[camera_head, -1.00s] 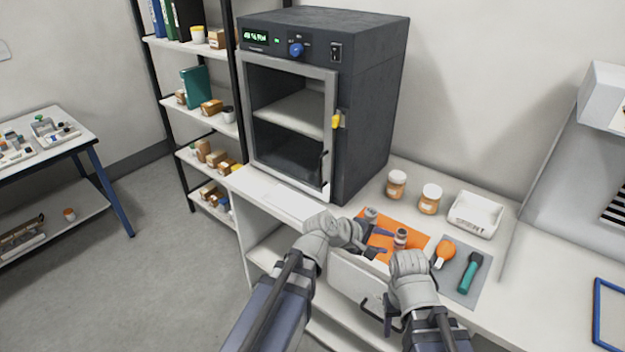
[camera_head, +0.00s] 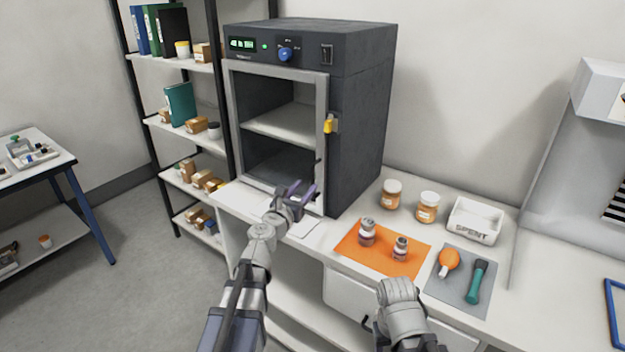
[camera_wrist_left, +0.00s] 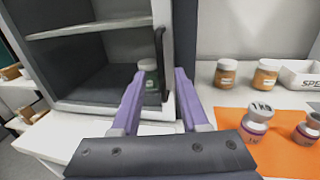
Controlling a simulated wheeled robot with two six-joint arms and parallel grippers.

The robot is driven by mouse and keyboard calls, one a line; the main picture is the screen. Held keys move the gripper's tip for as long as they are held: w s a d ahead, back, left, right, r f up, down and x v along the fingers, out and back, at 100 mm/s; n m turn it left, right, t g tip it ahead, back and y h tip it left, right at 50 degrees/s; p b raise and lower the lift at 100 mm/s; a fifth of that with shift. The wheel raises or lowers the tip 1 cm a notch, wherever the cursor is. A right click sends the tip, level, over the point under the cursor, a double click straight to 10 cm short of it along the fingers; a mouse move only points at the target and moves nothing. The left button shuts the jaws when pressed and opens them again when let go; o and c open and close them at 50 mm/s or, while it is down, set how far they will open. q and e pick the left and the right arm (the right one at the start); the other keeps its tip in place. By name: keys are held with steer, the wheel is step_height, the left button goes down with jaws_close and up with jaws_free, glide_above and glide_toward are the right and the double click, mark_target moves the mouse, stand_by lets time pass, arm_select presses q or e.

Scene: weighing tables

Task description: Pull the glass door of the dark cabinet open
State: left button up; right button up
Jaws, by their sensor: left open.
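The dark cabinet (camera_head: 362,130) stands on the white counter. Its glass door, in a light metal frame (camera_head: 325,100), looks closed. A dark upright handle is near the frame's right edge; it shows clearly in the left wrist view (camera_wrist_left: 161,60). A yellow latch piece (camera_head: 328,126) sits on the door's right side. My left gripper (camera_head: 304,188) is open in front of the door's lower right part. In the left wrist view its purple fingers (camera_wrist_left: 160,88) appear on either side of the handle's lower end; contact cannot be told. My right arm's wrist is low; its fingers are hidden.
An orange mat (camera_head: 382,262) with two small jars lies right of the cabinet. Behind it are two amber jars (camera_head: 391,194) and a white SPENT tray (camera_head: 470,236). A grey mat (camera_head: 460,290) holds an orange-topped tool and a teal-handled tool. A green-labelled jar (camera_wrist_left: 149,72) shows behind the glass.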

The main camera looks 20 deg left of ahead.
mark_target(312, 179)
arm_select(q)
steer(key=w, duration=0.4)
steer(key=w+d, duration=0.1)
steer(key=w, duration=0.1)
steer(key=shift+w, duration=0.1)
jaws_close()
stand_by(1.2)
